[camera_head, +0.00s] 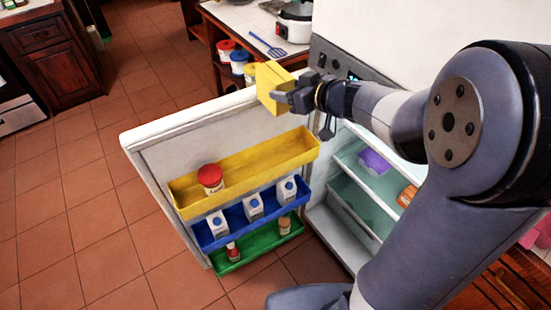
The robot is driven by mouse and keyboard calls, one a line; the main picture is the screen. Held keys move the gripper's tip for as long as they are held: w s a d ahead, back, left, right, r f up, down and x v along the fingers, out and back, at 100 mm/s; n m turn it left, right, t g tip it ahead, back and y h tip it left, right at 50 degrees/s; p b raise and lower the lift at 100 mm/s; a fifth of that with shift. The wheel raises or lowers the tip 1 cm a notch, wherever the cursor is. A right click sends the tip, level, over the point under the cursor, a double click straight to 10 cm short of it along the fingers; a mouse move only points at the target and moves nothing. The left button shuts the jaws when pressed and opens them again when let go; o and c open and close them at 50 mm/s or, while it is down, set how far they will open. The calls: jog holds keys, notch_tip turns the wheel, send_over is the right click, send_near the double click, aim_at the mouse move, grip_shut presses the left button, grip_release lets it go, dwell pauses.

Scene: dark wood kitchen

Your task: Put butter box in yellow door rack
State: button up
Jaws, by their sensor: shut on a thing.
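The butter box, a yellow block (271,84), is held up in the air above the open fridge door. My gripper (284,97) is shut on it, reaching in from the right. The yellow door rack (262,161) is the top rack on the inside of the door, below the box and a little to its left. A jar with a red lid (210,179) stands in the left part of this rack. The rack's middle and right part look empty. The box is apart from the rack.
Below are a blue rack (236,233) with several white cartons and a green rack (258,248) with two bottles. The open fridge (345,215) stands at the right, with a purple box (374,162) inside. A counter with a blue spatula (268,45) is behind.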

notch_tip(320, 180, down, 19)
jog(key=b, duration=0.5)
jog(key=shift+r, duration=0.2)
jog(key=f, duration=0.1)
jog(key=f+b, duration=0.1)
jog(key=f, duration=0.1)
jog(key=shift+s+f, duration=0.2)
jog(key=shift+f, duration=0.05)
jog(key=c, duration=0.3)
jog(key=shift+w+f, duration=0.1)
jog(key=shift+f, duration=0.35)
grip_shut()
jog(key=o, duration=1)
grip_release()
jog(key=o, duration=0.5)
jog(key=shift+w+r, duration=0.1)
jog(key=shift+r, duration=0.05)
jog(key=v, duration=1.2)
jog(key=shift+r+p, duration=0.2)
jog(key=shift+p, duration=0.15)
jog(key=shift+a, duration=0.1)
